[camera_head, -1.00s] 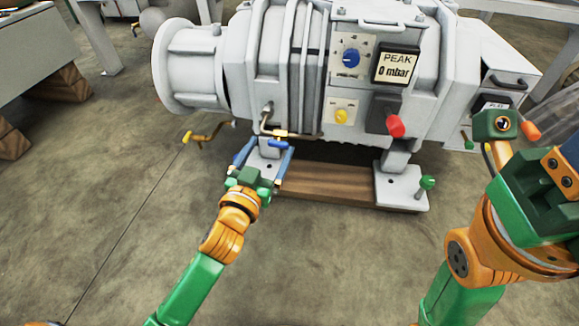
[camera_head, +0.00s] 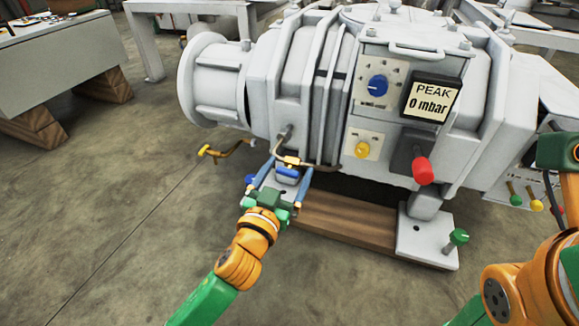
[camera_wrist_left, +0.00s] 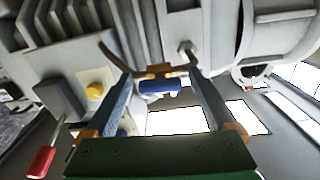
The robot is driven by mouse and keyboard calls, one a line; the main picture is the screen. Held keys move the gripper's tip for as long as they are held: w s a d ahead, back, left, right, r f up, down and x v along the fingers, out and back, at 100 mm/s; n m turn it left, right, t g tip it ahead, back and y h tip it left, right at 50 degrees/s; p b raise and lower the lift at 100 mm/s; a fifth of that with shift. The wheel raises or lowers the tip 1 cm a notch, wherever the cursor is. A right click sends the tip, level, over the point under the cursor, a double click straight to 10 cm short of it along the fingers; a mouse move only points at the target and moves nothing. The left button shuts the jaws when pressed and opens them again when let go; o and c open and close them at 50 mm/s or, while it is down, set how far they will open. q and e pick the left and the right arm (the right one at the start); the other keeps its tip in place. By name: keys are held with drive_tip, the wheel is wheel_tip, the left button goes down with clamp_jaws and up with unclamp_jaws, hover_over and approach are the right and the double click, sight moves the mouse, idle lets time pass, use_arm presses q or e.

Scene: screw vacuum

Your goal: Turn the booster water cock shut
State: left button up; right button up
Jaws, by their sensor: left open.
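The booster water cock is a small brass valve (camera_head: 291,160) with a blue handle (camera_head: 287,171) on a thin pipe low on the front of the grey pump. In the left wrist view the blue handle (camera_wrist_left: 160,87) lies crosswise under the brass body (camera_wrist_left: 158,71). My left gripper (camera_head: 290,167) is open, its two blue fingers reaching up on either side of the handle. In the left wrist view, gaps show between the handle and both fingers of the left gripper (camera_wrist_left: 162,76). Part of my right arm shows at the right edge; its fingers are out of view.
The pump (camera_head: 300,75) carries a blue knob (camera_head: 377,85), a yellow knob (camera_head: 362,149), a red handle (camera_head: 422,170) and a display reading 0 mbar (camera_head: 431,98). A yellow-handled pipe (camera_head: 228,150) sticks out left of the cock. A wooden beam (camera_head: 345,219) lies below.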

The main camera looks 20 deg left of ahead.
use_arm(q)
drive_tip(key=c, duration=1.4)
